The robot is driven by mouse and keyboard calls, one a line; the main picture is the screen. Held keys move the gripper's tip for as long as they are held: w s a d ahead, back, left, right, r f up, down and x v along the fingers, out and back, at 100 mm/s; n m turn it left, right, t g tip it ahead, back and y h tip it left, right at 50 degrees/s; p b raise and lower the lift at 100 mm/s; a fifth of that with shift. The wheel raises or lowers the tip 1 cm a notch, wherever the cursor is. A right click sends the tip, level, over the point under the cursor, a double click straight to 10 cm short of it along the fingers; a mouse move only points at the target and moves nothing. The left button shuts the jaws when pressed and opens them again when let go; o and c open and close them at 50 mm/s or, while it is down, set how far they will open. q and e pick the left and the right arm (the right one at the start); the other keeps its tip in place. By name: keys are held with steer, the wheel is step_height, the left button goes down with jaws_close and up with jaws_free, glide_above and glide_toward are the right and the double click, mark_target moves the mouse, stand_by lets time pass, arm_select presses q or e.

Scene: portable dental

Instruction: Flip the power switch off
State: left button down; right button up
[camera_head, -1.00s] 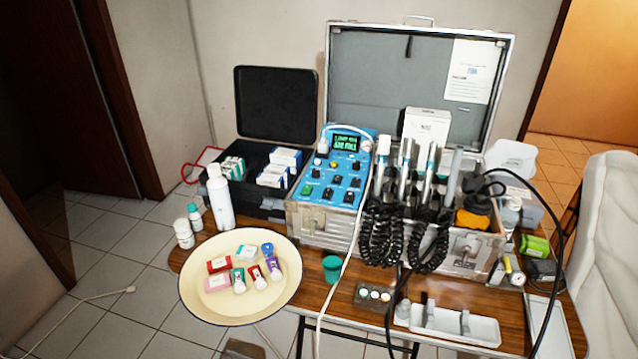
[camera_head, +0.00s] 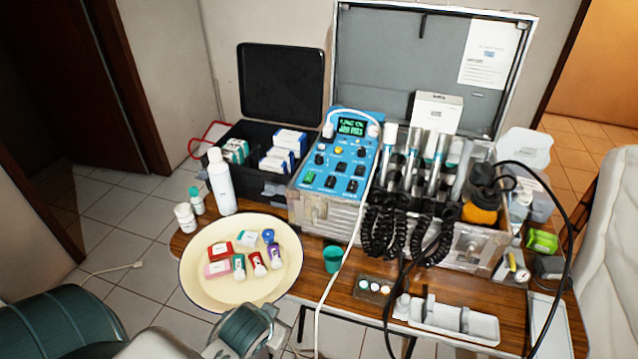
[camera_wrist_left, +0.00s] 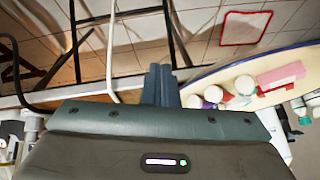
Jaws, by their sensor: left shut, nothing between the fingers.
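The blue control panel (camera_head: 345,155) of the dental unit is in the middle of the head view. It has a lit green display, several dark switches and knobs, and a green rocker switch (camera_head: 309,177) at its lower left corner. No label tells me which one is the power switch. My left arm comes in at the lower left of the head view, its hand below the round tray and well short of the panel. In the left wrist view my left gripper (camera_wrist_left: 160,85) has its fingers together with nothing between them. My right gripper is not in view.
A cream round tray (camera_head: 205,288) with several small bottles and boxes lies at the table's front left. A teal cup (camera_head: 332,259) stands beside it. A white cable (camera_head: 345,255) hangs in front of the unit. Black coiled hoses (camera_head: 385,232) hang to the right.

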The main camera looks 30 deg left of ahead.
mark_target(306, 183)
arm_select(q)
steer(key=w+a+r+n+t+y, duration=0.1)
steer(key=w+a+r+t, duration=0.3)
steer(key=w+r, duration=0.6)
steer(key=w+a+r+n+t, duration=0.1)
steer(key=w+a+r+t, duration=0.3)
steer(key=w+r+t, duration=0.3)
steer(key=w+r, duration=0.3)
steer(key=w, duration=0.2)
steer(key=shift+a+r+y, duration=0.25)
steer(key=shift+r+y, duration=0.1)
steer(key=shift+y, duration=0.05)
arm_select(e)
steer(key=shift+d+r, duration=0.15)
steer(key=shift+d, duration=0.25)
arm_select(q)
steer(key=shift+w, duration=0.1)
